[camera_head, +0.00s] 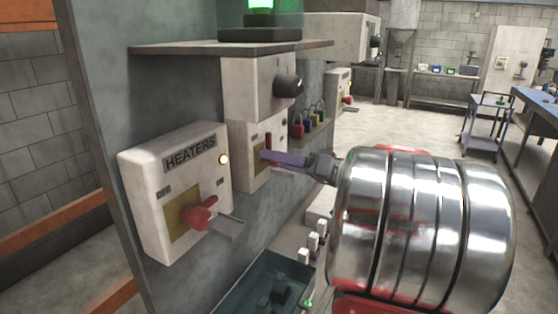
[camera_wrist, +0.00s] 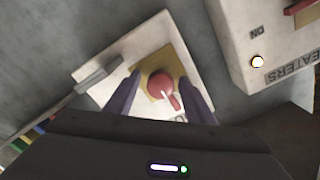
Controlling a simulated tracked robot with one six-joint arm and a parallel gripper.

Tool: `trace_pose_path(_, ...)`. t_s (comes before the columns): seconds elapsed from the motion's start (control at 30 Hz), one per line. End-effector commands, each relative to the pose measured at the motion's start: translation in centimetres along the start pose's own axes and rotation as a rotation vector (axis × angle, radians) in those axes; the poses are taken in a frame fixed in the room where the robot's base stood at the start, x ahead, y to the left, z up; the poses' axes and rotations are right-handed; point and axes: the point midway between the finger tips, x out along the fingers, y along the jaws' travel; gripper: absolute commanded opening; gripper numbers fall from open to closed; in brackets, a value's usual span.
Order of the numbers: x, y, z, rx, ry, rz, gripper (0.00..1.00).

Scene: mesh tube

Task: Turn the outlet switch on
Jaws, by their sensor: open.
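The outlet switch appears to be the pale box (camera_head: 246,165) on the grey panel just beyond the HEATERS box; its own label is not readable. In the wrist view it has a yellow plate (camera_wrist: 150,65) and a red rotary handle (camera_wrist: 162,87), whose short lever points down and slightly right. My gripper (camera_wrist: 160,84) is open, with one purple finger on each side of the red handle. I cannot tell whether the fingers touch it. In the head view my gripper (camera_head: 272,158) reaches the front of this box and largely hides the handle.
The HEATERS box (camera_head: 150,190) with a red handle and lit lamp stands close by; it also shows in the wrist view (camera_wrist: 235,45). A box with a black knob (camera_head: 255,88) and a shelf (camera_head: 180,47) are above. Coloured padlocks (camera_head: 308,125) hang beyond. A bin (camera_head: 262,275) lies below.

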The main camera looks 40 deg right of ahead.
Motion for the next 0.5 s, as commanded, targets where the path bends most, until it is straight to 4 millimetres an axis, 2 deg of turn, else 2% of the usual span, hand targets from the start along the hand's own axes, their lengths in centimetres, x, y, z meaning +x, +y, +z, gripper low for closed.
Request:
trace_pose_path(0.07,-0.03,0.02,-0.01,0.0,0.0,0.0,0.49)
trace_pose_path(0.5,-0.08,0.06,-0.01,0.0,0.0,0.001,0.19)
